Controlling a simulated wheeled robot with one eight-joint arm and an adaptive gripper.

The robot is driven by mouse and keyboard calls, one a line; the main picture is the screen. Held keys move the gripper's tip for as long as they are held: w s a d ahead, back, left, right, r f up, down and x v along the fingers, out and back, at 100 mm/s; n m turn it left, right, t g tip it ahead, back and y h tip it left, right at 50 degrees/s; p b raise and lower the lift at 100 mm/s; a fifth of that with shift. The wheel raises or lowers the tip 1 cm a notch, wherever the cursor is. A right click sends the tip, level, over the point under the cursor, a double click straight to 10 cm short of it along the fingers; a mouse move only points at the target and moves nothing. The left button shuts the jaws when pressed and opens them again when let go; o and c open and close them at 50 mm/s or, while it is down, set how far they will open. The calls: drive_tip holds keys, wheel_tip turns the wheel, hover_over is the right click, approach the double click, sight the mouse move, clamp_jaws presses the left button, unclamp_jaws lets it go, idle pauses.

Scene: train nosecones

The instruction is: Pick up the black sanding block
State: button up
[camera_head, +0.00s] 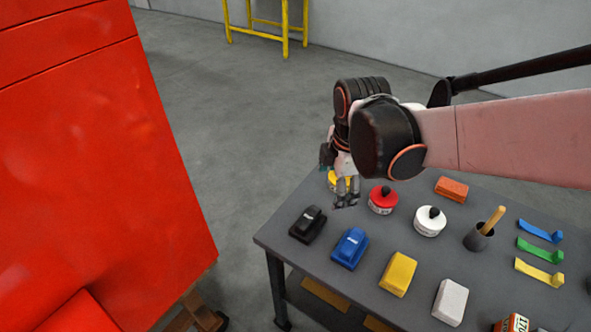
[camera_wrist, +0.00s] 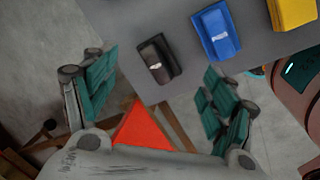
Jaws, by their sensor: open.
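The black sanding block (camera_head: 308,224) lies at the near left corner of the grey table (camera_head: 386,217). In the wrist view the black sanding block (camera_wrist: 158,60) is beyond my fingertips, between the two fingers but farther off, near the table edge. My gripper (camera_head: 342,190) is above the table, behind the black block in the head view. In the wrist view my gripper (camera_wrist: 160,88) has its two green-padded fingers spread wide, with nothing between them. The gripper is apart from the block.
A blue block (camera_head: 350,248) lies right of the black one, then yellow (camera_head: 398,273) and white (camera_head: 451,301) blocks. Red (camera_head: 383,199) and white (camera_head: 430,220) round tins stand behind. A large red panel (camera_head: 90,150) stands left, with open floor between it and the table.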

sight(308, 217)
drive_tip(key=w+a+f+n+g+p, duration=0.2)
drive_tip(key=w+a+n+p, duration=0.1)
drive_tip(key=a+n, duration=0.3)
drive_tip(key=f+n+b, duration=0.1)
drive_tip(key=f, duration=0.2)
drive_tip(key=f+b, duration=0.1)
drive_tip(key=f, duration=0.1)
drive_tip(key=f+n+b, duration=0.1)
drive_tip(key=f, duration=0.2)
drive_tip(key=shift+s+d+f+n, duration=0.1)
drive_tip(key=shift+s+f+n, duration=0.2)
drive_tip(key=shift+s+f, duration=0.1)
drive_tip(key=shift+s+d+f+b, duration=0.15)
drive_tip(key=shift+f+b, duration=0.9)
drive_tip(key=shift+f, duration=1.7)
drive_tip(key=shift+r, duration=0.1)
drive_tip(key=c, duration=1.2)
